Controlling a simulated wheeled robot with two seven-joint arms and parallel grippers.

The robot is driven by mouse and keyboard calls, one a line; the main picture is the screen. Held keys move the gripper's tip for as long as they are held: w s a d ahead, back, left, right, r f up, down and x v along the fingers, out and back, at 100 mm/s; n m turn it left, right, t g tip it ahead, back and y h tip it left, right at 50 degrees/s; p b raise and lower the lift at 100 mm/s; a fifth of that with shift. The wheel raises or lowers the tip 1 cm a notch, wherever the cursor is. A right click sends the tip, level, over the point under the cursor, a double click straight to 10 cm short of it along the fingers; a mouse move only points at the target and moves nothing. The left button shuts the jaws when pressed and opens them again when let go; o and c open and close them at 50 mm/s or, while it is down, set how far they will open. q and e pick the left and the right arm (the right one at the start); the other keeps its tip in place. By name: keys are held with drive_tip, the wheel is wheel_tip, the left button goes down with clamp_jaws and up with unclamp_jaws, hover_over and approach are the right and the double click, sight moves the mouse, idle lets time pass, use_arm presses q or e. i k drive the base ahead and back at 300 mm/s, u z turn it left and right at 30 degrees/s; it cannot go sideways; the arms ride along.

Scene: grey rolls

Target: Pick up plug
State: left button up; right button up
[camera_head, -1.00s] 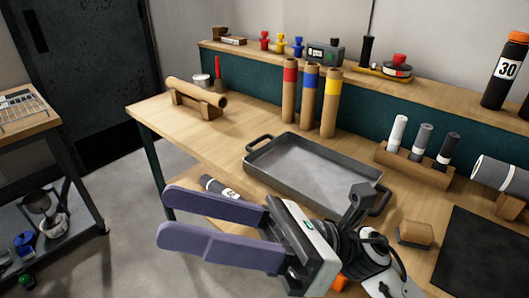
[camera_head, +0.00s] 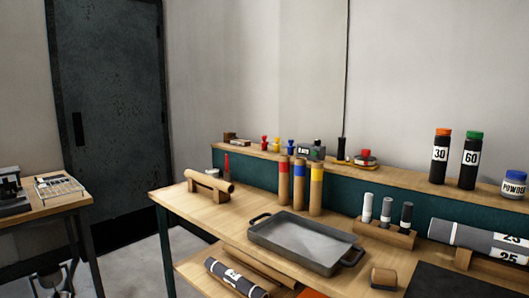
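No piece is clearly marked as the plug. Three small knobbed pieces that look like plugs stand in a row on the raised back shelf: a red one (camera_head: 265,143), a yellow one (camera_head: 277,145) and a blue one (camera_head: 291,147). They are upright and apart from each other. Neither of my grippers is in view, so nothing is seen near these pieces.
The wooden bench (camera_head: 215,215) holds a grey metal tray (camera_head: 262,236), three upright tubes with red, blue and yellow bands (camera_head: 299,185), and a wooden rack (camera_head: 385,232) with three small cylinders. Labelled bottles (camera_head: 440,155) stand on the shelf. A side table (camera_head: 60,208) is at left.

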sight(263, 144)
drive_tip(key=u, duration=1.8)
drive_tip(key=i, duration=1.7)
drive_tip(key=z, duration=0.85)
drive_tip(key=i, duration=1)
drive_tip(key=z, duration=1.15)
